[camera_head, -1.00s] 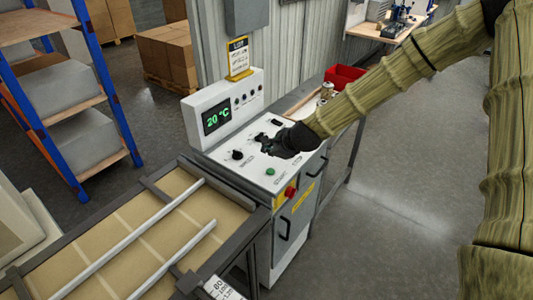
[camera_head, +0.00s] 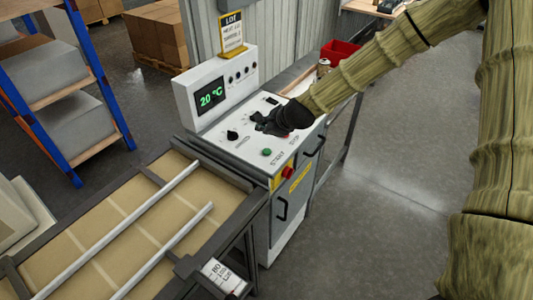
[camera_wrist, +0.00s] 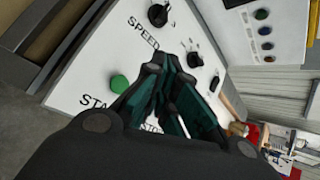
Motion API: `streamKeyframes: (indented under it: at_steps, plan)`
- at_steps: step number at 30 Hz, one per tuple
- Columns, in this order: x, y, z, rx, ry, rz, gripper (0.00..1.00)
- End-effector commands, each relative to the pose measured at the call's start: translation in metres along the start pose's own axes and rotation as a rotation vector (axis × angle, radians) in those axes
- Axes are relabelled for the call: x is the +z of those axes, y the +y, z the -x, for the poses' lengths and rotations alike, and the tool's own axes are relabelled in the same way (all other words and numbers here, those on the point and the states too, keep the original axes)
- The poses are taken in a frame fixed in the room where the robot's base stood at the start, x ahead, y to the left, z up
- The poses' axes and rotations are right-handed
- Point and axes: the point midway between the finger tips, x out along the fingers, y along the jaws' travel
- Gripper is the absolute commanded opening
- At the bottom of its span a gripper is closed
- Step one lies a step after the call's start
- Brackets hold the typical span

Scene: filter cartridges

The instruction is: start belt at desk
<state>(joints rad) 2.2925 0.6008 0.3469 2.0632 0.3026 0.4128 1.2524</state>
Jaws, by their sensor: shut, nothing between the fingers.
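The control desk (camera_head: 215,140) is a white cabinet with a sloping panel and a display reading 20 °C. A green button (camera_head: 267,152) labelled START is on the panel near its front edge; it also shows in the wrist view (camera_wrist: 119,84). A black SPEED knob (camera_head: 232,135) sits behind it. My gripper (camera_head: 262,121) is shut and empty over the panel, to the right of the knob and behind the green button. In the wrist view the fingertips (camera_wrist: 152,70) are between the SPEED and START labels. The STOP label is partly hidden by the fingers. The conveyor belt (camera_head: 75,250) extends to the left.
A red button (camera_head: 288,173) is on the desk's front face. A yellow-framed sign (camera_head: 232,35) stands on top of the display box. A red bin (camera_head: 338,50) is behind my arm. A blue-posted shelf (camera_head: 95,75) stands at the left. The floor at right is clear.

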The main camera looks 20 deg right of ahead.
Motion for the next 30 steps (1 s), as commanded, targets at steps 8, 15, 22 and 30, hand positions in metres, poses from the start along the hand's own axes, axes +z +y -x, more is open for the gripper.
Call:
streamKeyframes:
  at_steps: [8, 15, 22, 30]
  plan:
    - [-0.017, 0.019, -0.026, 0.001, -0.001, 0.002, 0.00]
    - [-0.029, 0.031, -0.043, 0.002, -0.001, 0.000, 0.00]
    - [-0.032, 0.034, -0.046, 0.001, -0.001, 0.001, 0.00]
    - [-0.032, 0.033, -0.046, 0.001, -0.001, 0.001, 0.00]
